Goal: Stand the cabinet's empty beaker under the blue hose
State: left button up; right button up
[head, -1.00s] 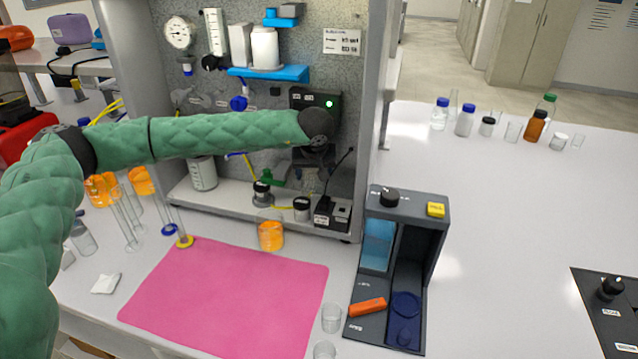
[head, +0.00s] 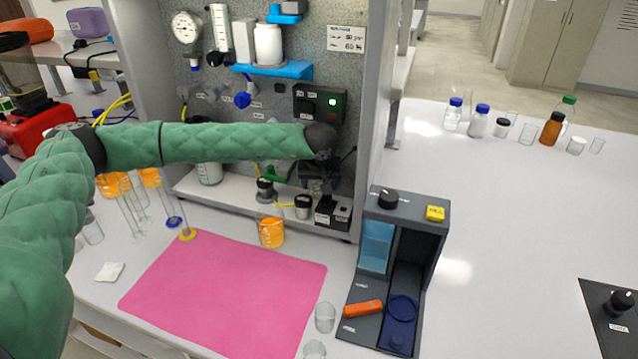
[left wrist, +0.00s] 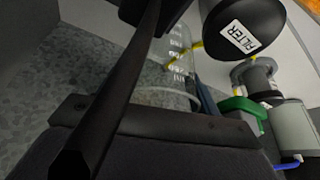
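My left gripper (head: 314,178) is inside the cabinet (head: 365,120), low in front of the controller with the green light. A clear, graduated empty beaker (left wrist: 172,62) sits between its dark fingers in the left wrist view, and they look closed on it. In the head view the beaker (head: 316,187) shows faintly below the gripper, largely hidden, above the black-capped jar. I cannot make out its base. A short piece of blue hose (left wrist: 287,165) shows at the lower right of the left wrist view. My right gripper is not in view.
A beaker of orange liquid (head: 271,233) stands before the cabinet, by the pink mat (head: 225,295). A black-capped jar (head: 303,207) and small black boxes (head: 333,211) crowd the cabinet floor. A FILTER-labelled part (left wrist: 243,35) is close to the gripper.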

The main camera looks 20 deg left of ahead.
pick_arm(q)
jog(key=o, duration=0.4)
jog(key=shift+a, duration=0.15)
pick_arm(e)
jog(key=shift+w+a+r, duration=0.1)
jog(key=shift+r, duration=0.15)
pick_arm(q)
jog(key=shift+r, duration=0.15)
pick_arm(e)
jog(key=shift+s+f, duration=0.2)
pick_arm(q)
jog(key=shift+s+r, duration=0.2)
jog(key=shift+r, duration=0.2)
jog(key=b+v, duration=0.3)
jog(key=v, duration=0.8)
jog(key=shift+r, duration=0.1)
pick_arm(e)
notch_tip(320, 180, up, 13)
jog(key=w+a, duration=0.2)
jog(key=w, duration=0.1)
